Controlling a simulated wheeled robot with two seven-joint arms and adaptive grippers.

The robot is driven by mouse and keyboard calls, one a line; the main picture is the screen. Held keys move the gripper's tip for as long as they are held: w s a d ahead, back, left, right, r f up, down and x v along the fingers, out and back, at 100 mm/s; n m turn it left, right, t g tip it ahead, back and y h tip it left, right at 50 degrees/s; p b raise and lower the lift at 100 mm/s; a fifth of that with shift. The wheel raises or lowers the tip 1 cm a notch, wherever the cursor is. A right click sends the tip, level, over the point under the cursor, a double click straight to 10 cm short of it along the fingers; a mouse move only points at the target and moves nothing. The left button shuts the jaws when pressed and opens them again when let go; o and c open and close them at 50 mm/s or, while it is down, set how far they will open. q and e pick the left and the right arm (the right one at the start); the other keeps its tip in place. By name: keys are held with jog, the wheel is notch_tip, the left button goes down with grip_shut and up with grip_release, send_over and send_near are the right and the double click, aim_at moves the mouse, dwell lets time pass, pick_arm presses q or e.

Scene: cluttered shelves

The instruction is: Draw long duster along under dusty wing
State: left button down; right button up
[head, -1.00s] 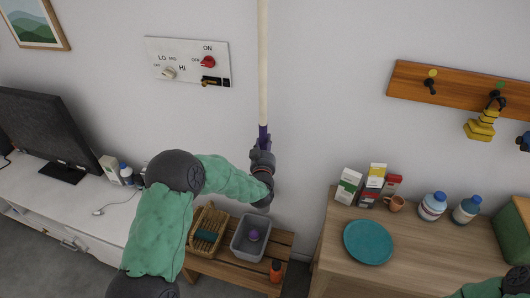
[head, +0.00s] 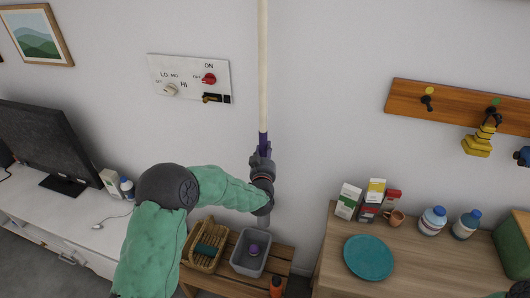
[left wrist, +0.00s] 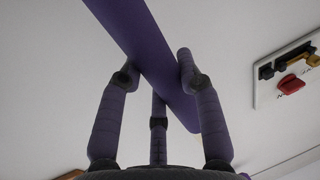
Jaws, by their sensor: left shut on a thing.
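The long duster shows in the head view as a pale pole (head: 263,65) that rises nearly upright past the top edge, with a purple handle (head: 263,142) at its lower end. Its head is out of view. My left gripper (head: 262,158) is shut on the purple handle, in front of the wall. In the left wrist view the handle (left wrist: 150,45) runs between my dark fingers (left wrist: 185,75) toward the upper left. I cannot make out the dusty wing in either view.
A switch panel (head: 190,77) is on the wall left of the pole, and a hook rail (head: 460,110) is to the right. Below are a bench with a basket (head: 190,262) and grey bin (head: 236,262), a TV (head: 45,140), and a wooden cabinet with a teal plate (head: 368,257).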

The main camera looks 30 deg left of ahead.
aim_at(265, 117)
pick_arm(q)
jog(key=shift+r+p, duration=4.2)
jog(key=shift+r, duration=3.2)
